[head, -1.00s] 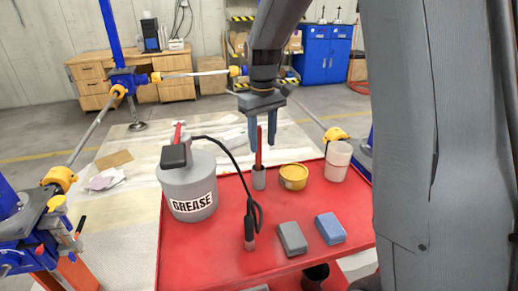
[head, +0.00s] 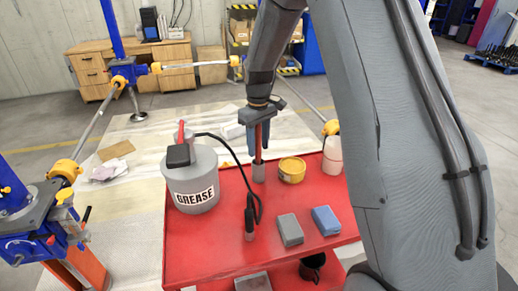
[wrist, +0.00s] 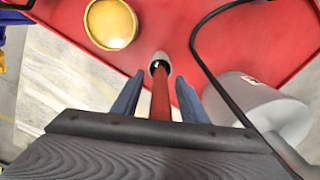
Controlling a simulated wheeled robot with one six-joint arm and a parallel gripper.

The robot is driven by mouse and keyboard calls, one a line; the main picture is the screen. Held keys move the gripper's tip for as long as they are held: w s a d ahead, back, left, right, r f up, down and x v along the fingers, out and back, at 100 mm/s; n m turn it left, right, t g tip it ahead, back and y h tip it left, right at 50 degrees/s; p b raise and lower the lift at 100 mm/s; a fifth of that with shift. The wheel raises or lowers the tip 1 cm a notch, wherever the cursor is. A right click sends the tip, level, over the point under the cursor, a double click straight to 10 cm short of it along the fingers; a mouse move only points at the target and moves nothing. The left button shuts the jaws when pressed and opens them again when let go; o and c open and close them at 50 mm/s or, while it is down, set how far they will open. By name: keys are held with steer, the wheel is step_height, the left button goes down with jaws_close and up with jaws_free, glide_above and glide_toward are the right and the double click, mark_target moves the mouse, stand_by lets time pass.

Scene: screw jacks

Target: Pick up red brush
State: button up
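The red brush (head: 258,154) stands upright on the red cart top (head: 200,250), its red handle up and a grey part (head: 258,173) at its lower end. I cannot tell whether the grey part is the brush's own or a holder. My gripper (head: 259,145) points down over the brush with the handle between its two blue fingers. In the wrist view, my gripper (wrist: 160,88) is open, with a gap on each side of the red brush handle (wrist: 161,100). The fingers partly hide the handle in the head view.
A grey grease can (head: 192,188) with a black hose stands left of the brush. A yellow tin (head: 291,170) and a white cup (head: 333,160) stand to the right. A grey block (head: 289,230) and a blue block (head: 326,220) lie in front.

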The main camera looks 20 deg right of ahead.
steer(key=shift+f, duration=0.6)
jaws_close()
